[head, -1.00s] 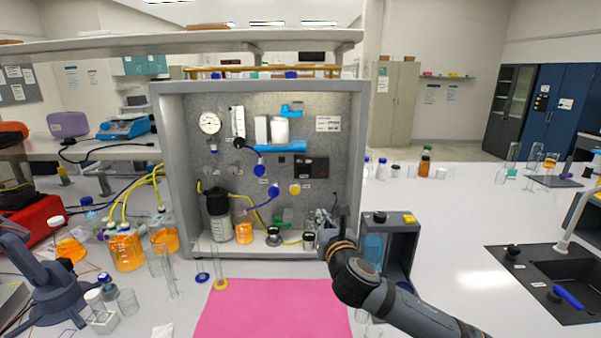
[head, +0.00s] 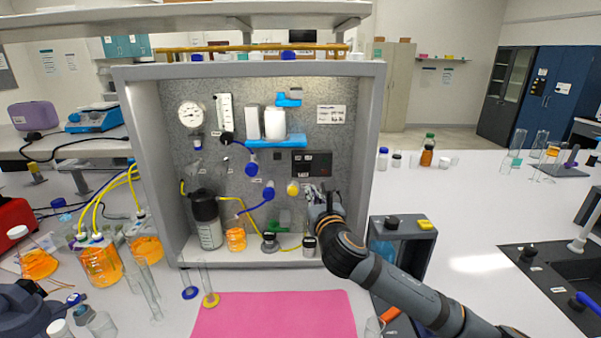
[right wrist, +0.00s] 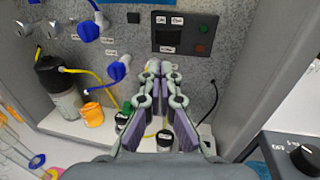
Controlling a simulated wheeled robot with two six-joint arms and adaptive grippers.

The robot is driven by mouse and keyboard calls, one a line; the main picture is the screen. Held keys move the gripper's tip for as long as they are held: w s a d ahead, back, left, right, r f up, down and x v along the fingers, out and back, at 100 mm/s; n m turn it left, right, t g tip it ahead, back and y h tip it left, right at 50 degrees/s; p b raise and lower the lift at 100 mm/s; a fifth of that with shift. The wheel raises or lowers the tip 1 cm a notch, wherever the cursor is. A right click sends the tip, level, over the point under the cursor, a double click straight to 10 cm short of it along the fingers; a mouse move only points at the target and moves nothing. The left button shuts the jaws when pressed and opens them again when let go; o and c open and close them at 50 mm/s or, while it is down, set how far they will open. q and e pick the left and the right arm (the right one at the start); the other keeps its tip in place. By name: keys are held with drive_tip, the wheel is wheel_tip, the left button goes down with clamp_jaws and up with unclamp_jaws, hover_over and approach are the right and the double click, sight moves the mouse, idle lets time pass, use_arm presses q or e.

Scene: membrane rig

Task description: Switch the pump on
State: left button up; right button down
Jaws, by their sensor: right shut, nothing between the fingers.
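A black control panel (head: 318,163) is on the grey back wall of the open cabinet. In the right wrist view, the panel (right wrist: 182,33) has pale labels at its top and bottom, and a green and a red button (right wrist: 200,48) on its right side. The label text is too small to read surely. My right gripper (head: 312,190) is inside the cabinet, a little below the panel. In the right wrist view its fingers (right wrist: 159,70) are together and empty, pointing at the wall below the panel. I cannot tell whether they touch it. My left gripper is not in view.
A dark-capped bottle (head: 206,222), an orange jar (head: 236,238) and small black-capped items stand on the cabinet floor. Blue valves and yellow tubing are on the wall. The cabinet's right side wall (head: 367,150) is close to my right arm. A pink mat (head: 275,316) lies clear in front.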

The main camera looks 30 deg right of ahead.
drive_tip(key=p, duration=0.2)
approach(298, 168)
drive_tip(key=p+x, duration=0.2)
drive_tip(key=x, duration=0.4)
drive_tip(key=shift+r, duration=0.1)
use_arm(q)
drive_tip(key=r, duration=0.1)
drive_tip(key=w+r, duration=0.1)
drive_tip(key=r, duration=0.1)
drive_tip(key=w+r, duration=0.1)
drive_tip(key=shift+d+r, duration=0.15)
use_arm(e)
drive_tip(key=shift+w+d, duration=0.15)
drive_tip(key=shift+w, duration=0.25)
